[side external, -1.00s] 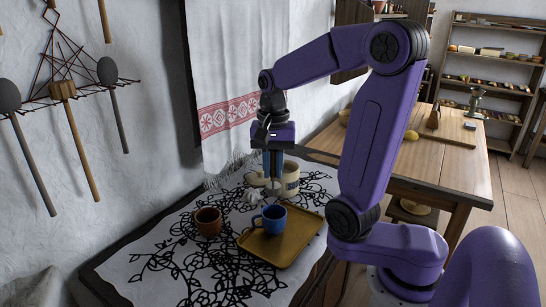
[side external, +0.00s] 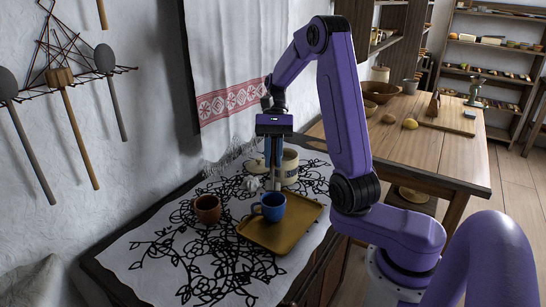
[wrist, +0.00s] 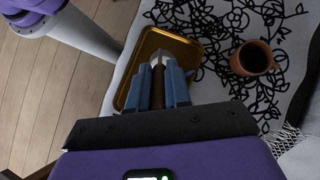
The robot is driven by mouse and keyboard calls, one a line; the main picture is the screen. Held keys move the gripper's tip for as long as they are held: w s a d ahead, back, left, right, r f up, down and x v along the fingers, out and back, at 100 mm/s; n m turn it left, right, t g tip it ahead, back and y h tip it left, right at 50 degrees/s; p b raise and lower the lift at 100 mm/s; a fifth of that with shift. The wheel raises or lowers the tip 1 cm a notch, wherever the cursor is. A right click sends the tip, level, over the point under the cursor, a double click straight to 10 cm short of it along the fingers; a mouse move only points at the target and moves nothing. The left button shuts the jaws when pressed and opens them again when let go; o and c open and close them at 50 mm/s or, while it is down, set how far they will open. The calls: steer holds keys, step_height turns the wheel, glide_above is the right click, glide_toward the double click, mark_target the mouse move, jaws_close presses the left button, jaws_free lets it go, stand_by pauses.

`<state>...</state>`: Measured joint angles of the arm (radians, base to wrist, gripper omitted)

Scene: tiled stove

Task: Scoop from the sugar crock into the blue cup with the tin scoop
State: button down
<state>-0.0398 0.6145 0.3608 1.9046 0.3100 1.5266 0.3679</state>
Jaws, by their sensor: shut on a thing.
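My gripper (side external: 273,163) points down and is shut on the tin scoop (wrist: 158,85); in the wrist view its dark handle lies between the blue fingers, with a small bright metal part beyond. The blue cup (side external: 272,207) stands upright on a yellow tray (side external: 285,236), in front of my gripper. The cup's inside is not clear.
A brown cup (side external: 207,208) stands on the patterned cloth (side external: 180,262), left of the tray. A small white object (side external: 251,184) lies near the crock. A hanging towel (side external: 232,70) and the wall are behind. A wooden table (side external: 440,155) stands to the right.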

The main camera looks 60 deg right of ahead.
mark_target(274, 137)
steer(key=shift+w+d+f+g+y, duration=0.25)
steer(key=shift+d+g+y, duration=0.15)
steer(key=shift+y, duration=0.25)
steer(key=shift+w+d+f+g+y, duration=0.2)
steer(key=shift+d+g+y, duration=0.2)
steer(key=shift+y, duration=0.3)
steer(key=shift+w+d+f+g+y, duration=0.2)
steer(key=shift+w+d+g+y, duration=0.1)
steer(key=shift+d+y, duration=0.3)
steer(key=shift+a, duration=0.1)
steer(key=shift+r, duration=2.5)
steer(key=shift+a+r+t+h, duration=0.1)
steer(key=shift+r+t+h, duration=0.1)
steer(key=shift+t+h, duration=0.5)
steer(key=h, duration=0.2)
steer(key=t+h, duration=0.1)
steer(key=h, duration=0.1)
steer(key=shift+r+t, duration=0.15)
steer(key=shift+t, duration=0.15)
steer(key=t+h, duration=0.2)
steer(key=h, duration=0.1)
steer(key=shift+r+h, duration=0.15)
steer(key=shift+h, duration=0.2)
steer(key=shift+t+h, duration=0.6)
steer(key=shift+h, duration=0.4)
